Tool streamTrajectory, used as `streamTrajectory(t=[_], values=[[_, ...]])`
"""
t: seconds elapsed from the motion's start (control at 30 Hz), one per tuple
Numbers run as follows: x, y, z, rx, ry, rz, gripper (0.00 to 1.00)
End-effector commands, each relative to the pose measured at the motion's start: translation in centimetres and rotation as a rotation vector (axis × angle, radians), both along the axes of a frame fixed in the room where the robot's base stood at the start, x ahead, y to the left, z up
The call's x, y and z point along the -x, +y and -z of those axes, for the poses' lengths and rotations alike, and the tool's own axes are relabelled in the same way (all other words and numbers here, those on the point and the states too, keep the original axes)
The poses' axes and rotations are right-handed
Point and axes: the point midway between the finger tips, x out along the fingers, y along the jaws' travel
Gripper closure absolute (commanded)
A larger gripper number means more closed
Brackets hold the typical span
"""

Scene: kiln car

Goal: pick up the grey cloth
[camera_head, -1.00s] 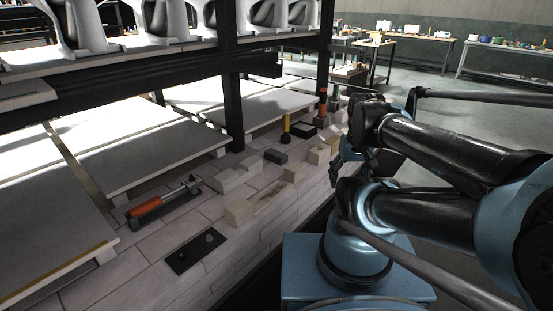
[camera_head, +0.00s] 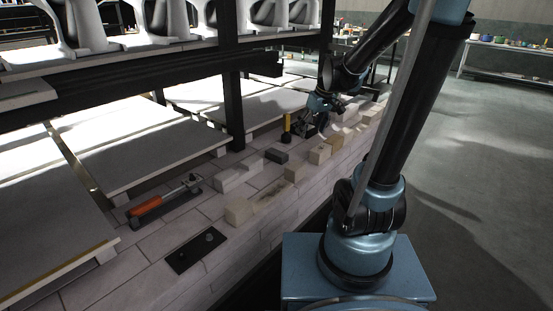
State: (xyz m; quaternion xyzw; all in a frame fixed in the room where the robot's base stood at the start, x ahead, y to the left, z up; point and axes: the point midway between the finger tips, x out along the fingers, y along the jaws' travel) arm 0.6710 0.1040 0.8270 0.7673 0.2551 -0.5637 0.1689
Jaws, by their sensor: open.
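I cannot clearly make out the grey cloth; nothing in view is plainly a cloth at this size. My gripper (camera_head: 312,125) is open and reaches down low over the brick deck (camera_head: 165,254), just right of an upright yellow-and-black tool (camera_head: 286,128). A dark flat item lies under and around the fingertips, mostly hidden by them. I cannot tell whether the fingers touch anything there.
Pale blocks (camera_head: 239,209) line the deck's right part, with a dark block (camera_head: 276,156) among them. An orange-handled tool (camera_head: 147,207) and a dark plate (camera_head: 195,250) lie nearer. A black post (camera_head: 234,110) stands left of my gripper. Open floor (camera_head: 470,200) lies right.

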Motion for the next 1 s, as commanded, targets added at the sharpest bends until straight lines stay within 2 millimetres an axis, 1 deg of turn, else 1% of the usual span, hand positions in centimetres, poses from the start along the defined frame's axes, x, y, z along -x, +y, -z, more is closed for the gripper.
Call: streamTrajectory(t=[0.03,0.2,0.3,0.43,0.6,0.77,1.0], values=[[-1.5,0.8,0.2,-0.004,-0.007,-0.028,0.31],[-5.8,3.4,1.2,-0.016,-0.032,-0.127,0.31],[-8.0,4.9,2.0,-0.022,-0.046,-0.181,0.31],[-10.3,6.5,3.0,-0.03,-0.061,-0.235,0.31],[-11.9,7.7,3.9,-0.034,-0.074,-0.276,0.31],[-12.4,8.2,4.7,-0.035,-0.077,-0.288,0.31],[-13.1,9.1,7.4,-0.035,-0.078,-0.288,0.31]])
